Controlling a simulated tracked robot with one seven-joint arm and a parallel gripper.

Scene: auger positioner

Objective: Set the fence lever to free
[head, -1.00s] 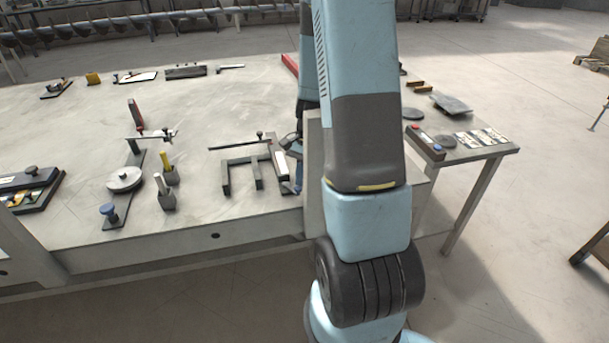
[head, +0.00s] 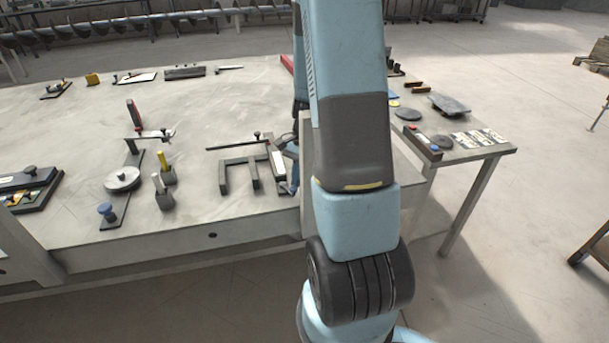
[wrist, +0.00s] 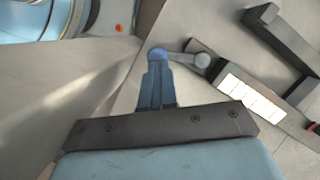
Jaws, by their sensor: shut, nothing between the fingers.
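In the wrist view my gripper (wrist: 158,80) is shut and empty, its blue fingers together. In the head view the dark forked fence (head: 240,174) sits at the table's right end, and my arm hides most of my gripper.
The worktable (head: 90,95) carries a round disc (head: 122,179), a blue-knobbed bar (head: 106,211) and small upright levers to the left. A side table (head: 465,152) with discs and a button box (head: 423,146) stands right of my arm.

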